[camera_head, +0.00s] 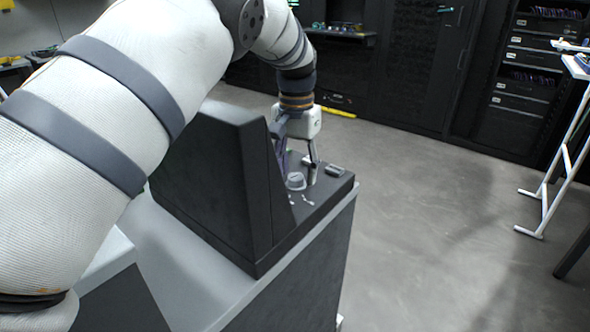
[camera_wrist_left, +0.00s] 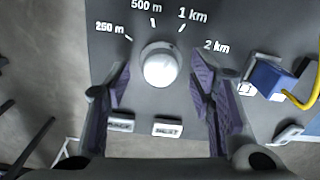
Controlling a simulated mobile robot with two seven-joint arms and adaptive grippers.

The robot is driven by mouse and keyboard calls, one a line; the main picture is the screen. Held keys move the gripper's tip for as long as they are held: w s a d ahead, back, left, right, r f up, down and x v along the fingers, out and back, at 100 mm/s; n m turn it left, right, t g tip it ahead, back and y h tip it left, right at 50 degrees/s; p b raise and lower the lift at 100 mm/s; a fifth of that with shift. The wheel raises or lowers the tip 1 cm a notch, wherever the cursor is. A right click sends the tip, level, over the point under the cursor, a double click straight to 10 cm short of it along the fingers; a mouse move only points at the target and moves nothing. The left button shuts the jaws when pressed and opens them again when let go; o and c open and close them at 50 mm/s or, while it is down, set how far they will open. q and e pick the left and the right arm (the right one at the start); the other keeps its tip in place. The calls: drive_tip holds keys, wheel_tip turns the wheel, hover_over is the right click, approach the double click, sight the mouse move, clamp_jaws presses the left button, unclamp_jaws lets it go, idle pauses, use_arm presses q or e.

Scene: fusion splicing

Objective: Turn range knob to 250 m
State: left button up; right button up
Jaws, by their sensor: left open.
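The range knob (camera_wrist_left: 160,66) is a round silver-white knob on a dark grey panel, with the marks 250 m, 500 m, 1 km and 2 km printed around its far side in the left wrist view. In the head view the knob (camera_head: 296,181) sits on the low front ledge of the dark instrument (camera_head: 215,185). My left gripper (camera_wrist_left: 163,88) is open, with one purple-padded finger on each side of the knob and visible gaps between. In the head view the left gripper (camera_head: 298,165) points down at the ledge. Which mark the knob points to is unclear. My right gripper is not in view.
Two label buttons (camera_wrist_left: 168,129) lie on the panel below the knob. A blue connector (camera_wrist_left: 272,78) with a yellow cable is at the right, near the right finger. The instrument stands on a grey cabinet (camera_head: 185,270). Floor to the right is open.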

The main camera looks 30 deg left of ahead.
use_arm(q)
drive_tip(key=shift+f, duration=0.3)
drive_tip(key=c, duration=1.2)
drive_tip(key=shift+o, duration=0.2)
drive_tip(key=shift+n, duration=0.3)
drive_tip(key=n, duration=1.1)
drive_tip(key=shift+n, duration=2.1)
